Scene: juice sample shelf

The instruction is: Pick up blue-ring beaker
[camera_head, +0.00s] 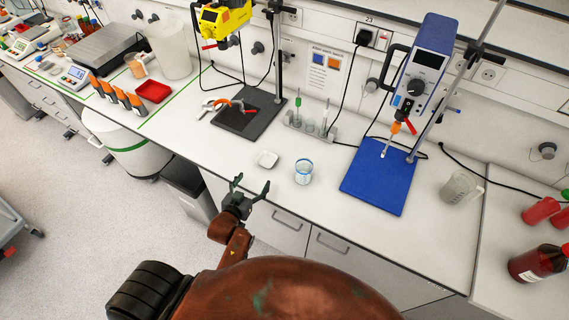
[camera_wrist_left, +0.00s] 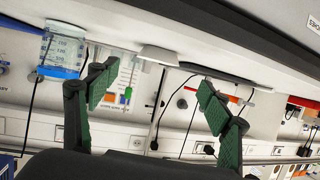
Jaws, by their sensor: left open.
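The blue-ring beaker (camera_head: 303,172) is a small clear glass with a blue ring, upright near the front edge of the white bench. My left gripper (camera_head: 251,185) is open and empty, to the left of the beaker and apart from it, near the bench's front edge. In the left wrist view the beaker (camera_wrist_left: 62,52) shows upper left with blue markings, outside the spread green-padded fingers (camera_wrist_left: 155,90). My right gripper is not in view.
A small white dish (camera_head: 266,159) lies left of the beaker. A blue mat (camera_head: 375,190) under a stirrer stand is to the right. A rack with tubes (camera_head: 309,124) stands behind. Another beaker (camera_head: 460,188) is far right. Bench between beaker and mat is clear.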

